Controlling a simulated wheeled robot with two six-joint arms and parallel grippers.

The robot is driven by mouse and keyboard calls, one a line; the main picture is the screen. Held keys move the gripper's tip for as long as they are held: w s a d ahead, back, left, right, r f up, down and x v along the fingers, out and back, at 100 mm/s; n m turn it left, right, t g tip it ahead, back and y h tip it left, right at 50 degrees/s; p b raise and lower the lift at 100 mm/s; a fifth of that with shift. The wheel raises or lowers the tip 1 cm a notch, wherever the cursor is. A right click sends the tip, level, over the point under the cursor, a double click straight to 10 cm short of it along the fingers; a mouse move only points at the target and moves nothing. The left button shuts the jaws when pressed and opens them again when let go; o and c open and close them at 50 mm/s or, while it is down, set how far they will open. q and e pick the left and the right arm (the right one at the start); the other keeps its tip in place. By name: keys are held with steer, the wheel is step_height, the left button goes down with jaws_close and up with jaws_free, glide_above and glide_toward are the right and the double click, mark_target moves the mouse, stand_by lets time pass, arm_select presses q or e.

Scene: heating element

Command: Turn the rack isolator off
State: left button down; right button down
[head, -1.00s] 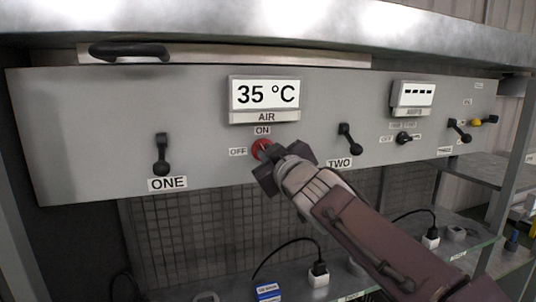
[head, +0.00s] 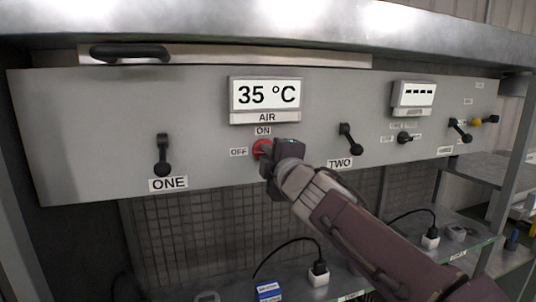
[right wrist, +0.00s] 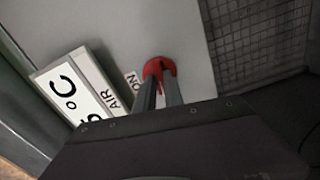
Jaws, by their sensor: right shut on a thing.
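The rack isolator is a red rotary knob (head: 260,149) on the grey panel, below the AIR display, with an ON label above it and an OFF label to its left. My right gripper (head: 268,158) is at the knob and covers its right part. In the right wrist view the two fingers are close together on the red knob (right wrist: 157,68), shut on its raised grip. How far the knob is turned is hard to tell. My left gripper is not in view.
The grey panel (head: 90,120) also carries black lever ONE (head: 163,155), black lever TWO (head: 350,139), a display reading 35 °C (head: 265,95) and a smaller display (head: 413,95). A shelf below holds plugs and a blue box (head: 268,291).

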steer(key=shift+n, duration=0.8)
steer(key=shift+f, duration=0.1)
steer(key=c, duration=1.4)
jaws_free()
steer(key=shift+c, duration=0.2)
steer(key=b+v, duration=0.1)
steer(key=v, duration=0.8)
